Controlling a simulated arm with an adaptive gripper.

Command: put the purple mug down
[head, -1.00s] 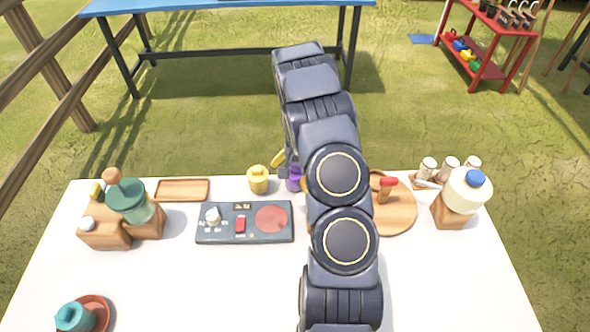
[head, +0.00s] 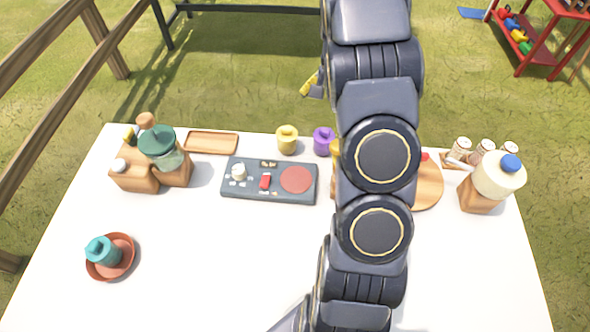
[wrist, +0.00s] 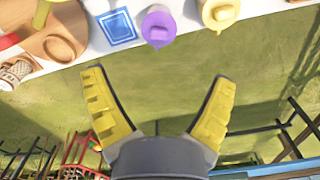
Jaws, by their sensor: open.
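The purple mug (head: 323,141) stands upright at the far edge of the white table, just right of a yellow mug (head: 287,139). It also shows at the top of the wrist view (wrist: 158,27), between a blue-and-white square (wrist: 117,27) and the yellow mug. My gripper (wrist: 158,88) is open, with nothing between its yellow fingers. It is apart from the purple mug, out past the table's far edge. In the head view only one yellow finger shows beside my arm; the rest is hidden.
A dark control panel (head: 236,190) lies in front of the mugs. A wooden tray (head: 211,143) is to its left. A round wooden board (head: 429,184) is partly hidden by my arm. The table's front middle is clear.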

